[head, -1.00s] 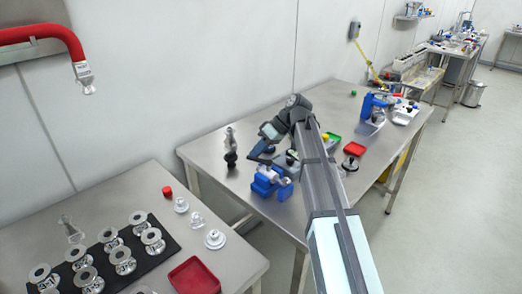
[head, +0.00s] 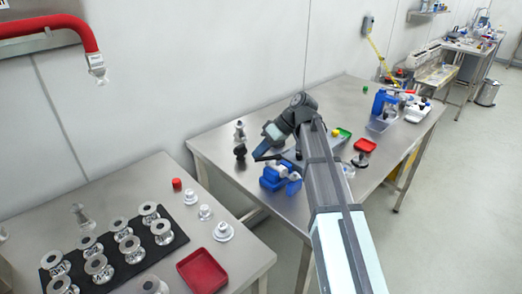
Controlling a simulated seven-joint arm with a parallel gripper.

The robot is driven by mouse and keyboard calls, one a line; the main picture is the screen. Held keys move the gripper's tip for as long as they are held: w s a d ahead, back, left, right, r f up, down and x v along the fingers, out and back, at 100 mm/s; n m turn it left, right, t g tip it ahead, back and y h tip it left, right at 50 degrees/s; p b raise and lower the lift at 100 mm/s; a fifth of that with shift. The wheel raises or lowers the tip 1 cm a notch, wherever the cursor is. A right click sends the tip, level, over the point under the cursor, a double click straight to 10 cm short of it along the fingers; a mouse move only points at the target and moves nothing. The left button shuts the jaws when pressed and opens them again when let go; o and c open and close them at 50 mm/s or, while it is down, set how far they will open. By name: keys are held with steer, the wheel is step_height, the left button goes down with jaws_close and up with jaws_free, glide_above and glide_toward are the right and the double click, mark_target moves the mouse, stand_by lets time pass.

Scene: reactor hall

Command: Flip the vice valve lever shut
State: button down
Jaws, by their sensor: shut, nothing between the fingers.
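A blue vice (head: 272,182) stands on the middle steel table, near its front left edge. A pale, shiny valve part (head: 281,170) shows at its top; its lever is too small and too covered to make out, so I cannot tell its position. My gripper (head: 259,155) is just above and behind the vice, pointing down and left. It looks shut and empty. My wrist and forearm hide part of the table right of the vice. I cannot tell whether the fingertips touch anything.
A dark-knobbed metal fitting (head: 240,151) stands left of my gripper. The nearer left table (head: 150,185) holds several flanged fittings and a red tray (head: 203,270).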

steer(key=shift+s+n+g, duration=0.45)
steer(key=shift+n+g, duration=0.15)
steer(key=shift+n, duration=0.3)
stand_by(1.1)
steer(key=shift+w, duration=0.1)
steer(key=w+r, duration=0.7)
steer(key=w, duration=0.2)
steer(key=shift+w, duration=0.35)
steer(key=shift+d+f, duration=0.1)
